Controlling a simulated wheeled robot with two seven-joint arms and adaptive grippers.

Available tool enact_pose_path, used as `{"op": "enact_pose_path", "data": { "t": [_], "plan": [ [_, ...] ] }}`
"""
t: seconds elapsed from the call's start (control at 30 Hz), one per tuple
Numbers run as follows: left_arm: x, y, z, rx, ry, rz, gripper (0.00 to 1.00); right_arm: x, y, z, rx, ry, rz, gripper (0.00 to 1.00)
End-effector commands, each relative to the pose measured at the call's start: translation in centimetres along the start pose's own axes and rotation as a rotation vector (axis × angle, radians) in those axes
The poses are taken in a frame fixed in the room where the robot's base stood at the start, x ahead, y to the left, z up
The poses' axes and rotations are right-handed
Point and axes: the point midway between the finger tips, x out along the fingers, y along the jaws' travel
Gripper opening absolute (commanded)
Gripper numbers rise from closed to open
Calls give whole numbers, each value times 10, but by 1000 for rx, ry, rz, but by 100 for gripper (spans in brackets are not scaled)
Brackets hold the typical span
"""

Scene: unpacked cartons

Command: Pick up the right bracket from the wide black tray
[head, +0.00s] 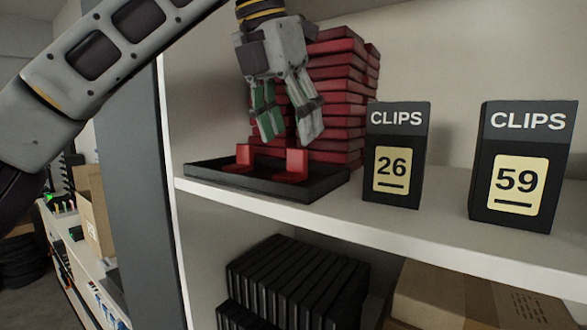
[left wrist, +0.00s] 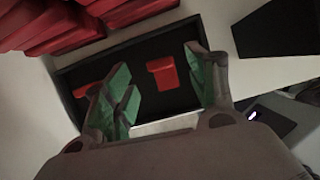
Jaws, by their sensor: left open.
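The wide black tray (head: 262,187) lies on the white shelf and holds two red L-shaped brackets. The right bracket (head: 297,165) stands near the tray's right end, and the left bracket (head: 243,159) is to its left. My left gripper (head: 290,127) is open and empty, pointing down above the tray. In the left wrist view the right bracket (left wrist: 162,74) appears between the open fingers (left wrist: 164,88), with no visible contact. The left bracket (left wrist: 88,90) is partly hidden by a finger there. My right gripper is not in view.
A tall stack of red parts (head: 340,95) stands right behind the tray. Two black CLIPS boxes, marked 26 (head: 394,195) and 59 (head: 520,215), stand to the right. The lower shelf holds a row of black items (head: 290,285) and a cardboard box (head: 470,300).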

Motion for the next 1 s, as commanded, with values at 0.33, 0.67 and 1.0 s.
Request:
{"op": "enact_pose_path", "data": {
  "t": [0.33,0.67,1.0],
  "plan": [
    [8,0,0,0,1,0,57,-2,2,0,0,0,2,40],
    [41,1,0,0,1,0,57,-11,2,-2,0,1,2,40],
    [52,0,0,0,0,0,57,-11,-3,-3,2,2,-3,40]
  ]
}}
